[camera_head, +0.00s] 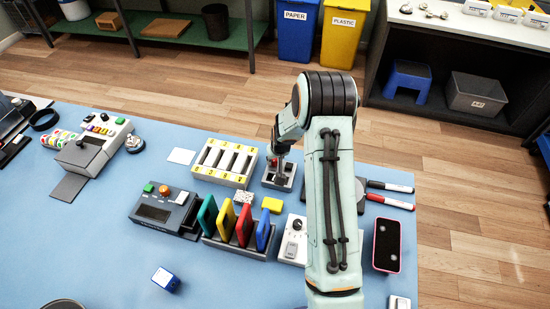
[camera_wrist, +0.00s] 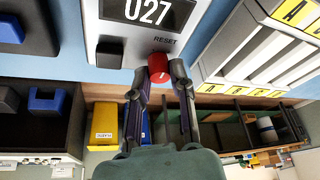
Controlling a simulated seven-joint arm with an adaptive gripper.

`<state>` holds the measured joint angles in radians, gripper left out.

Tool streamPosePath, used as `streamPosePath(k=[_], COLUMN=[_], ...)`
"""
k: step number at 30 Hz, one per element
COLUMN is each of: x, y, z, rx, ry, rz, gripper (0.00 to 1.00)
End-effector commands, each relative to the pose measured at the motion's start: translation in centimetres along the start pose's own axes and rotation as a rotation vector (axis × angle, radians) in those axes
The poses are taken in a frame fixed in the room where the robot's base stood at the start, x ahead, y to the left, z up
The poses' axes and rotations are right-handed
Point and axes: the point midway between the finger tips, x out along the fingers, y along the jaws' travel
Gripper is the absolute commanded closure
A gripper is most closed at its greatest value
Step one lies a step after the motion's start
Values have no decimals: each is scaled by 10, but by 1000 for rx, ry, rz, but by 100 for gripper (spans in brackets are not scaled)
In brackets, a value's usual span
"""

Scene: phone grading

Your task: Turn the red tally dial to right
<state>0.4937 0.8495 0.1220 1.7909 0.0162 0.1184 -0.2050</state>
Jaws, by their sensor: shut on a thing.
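The red tally dial (camera_wrist: 158,68) sits on a grey counter box (camera_wrist: 120,40) whose display reads 027, with the word RESET printed beside the dial. My gripper (camera_wrist: 160,78) is shut on the dial, with a fingertip on either side of it. The dial shows a small white mark on its face. In the head view the counter box (camera_head: 268,180) lies on the blue table, and my gripper (camera_head: 281,165) points down over it. The dial is mostly hidden there by the gripper.
A white rack with yellow labels (camera_head: 225,162) stands just left of the counter. Coloured phones (camera_head: 244,226) stand in a holder in front of it. A pink-edged phone (camera_head: 387,246) and markers (camera_head: 389,201) lie to the right.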

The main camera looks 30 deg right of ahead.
Motion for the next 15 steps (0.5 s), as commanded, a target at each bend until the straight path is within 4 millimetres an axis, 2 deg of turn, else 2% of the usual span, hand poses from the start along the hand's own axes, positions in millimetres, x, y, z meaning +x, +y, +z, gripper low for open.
streamPosePath(k=[15], x=[0], y=[-2], z=[-1], rx=[381], ry=[1], rz=[157], gripper=[100])
